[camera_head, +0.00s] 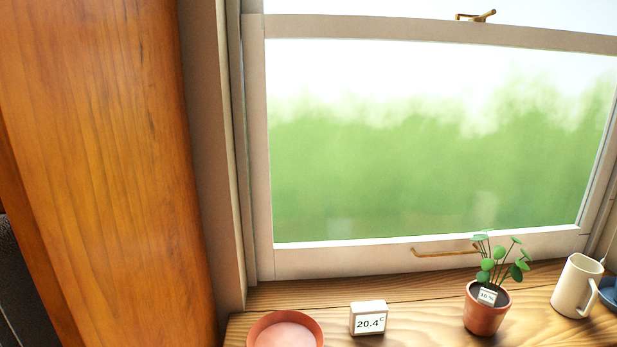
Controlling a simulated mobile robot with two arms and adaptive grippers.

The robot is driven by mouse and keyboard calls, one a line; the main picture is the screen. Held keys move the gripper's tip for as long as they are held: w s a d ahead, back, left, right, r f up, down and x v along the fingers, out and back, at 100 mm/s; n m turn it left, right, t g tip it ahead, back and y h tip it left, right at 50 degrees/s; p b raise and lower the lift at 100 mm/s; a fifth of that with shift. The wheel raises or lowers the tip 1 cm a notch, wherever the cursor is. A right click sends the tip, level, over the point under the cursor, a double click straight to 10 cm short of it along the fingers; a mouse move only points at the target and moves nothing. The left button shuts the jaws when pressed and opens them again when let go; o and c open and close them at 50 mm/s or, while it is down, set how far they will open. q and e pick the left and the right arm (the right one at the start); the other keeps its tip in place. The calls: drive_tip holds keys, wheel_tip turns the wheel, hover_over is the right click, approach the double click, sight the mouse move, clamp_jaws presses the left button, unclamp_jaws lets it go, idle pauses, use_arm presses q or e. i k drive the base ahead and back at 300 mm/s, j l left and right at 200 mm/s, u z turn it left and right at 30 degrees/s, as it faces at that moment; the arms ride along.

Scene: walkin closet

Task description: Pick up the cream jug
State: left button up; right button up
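The cream jug (576,287) stands upright on the wooden sill at the right, near the window frame. Neither of my grippers is in the head view.
A potted plant (484,312) with a small label stands left of the jug. A white thermometer block (368,318) and a terracotta saucer (286,331) sit further left on the sill (420,290). The window (430,255) is behind. A wooden panel (100,170) fills the left.

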sight(575, 296)
drive_tip(key=z, duration=1.45)
drive_tip(key=i+l, duration=0.2)
drive_tip(key=i, duration=0.15)
drive_tip(key=z, duration=0.05)
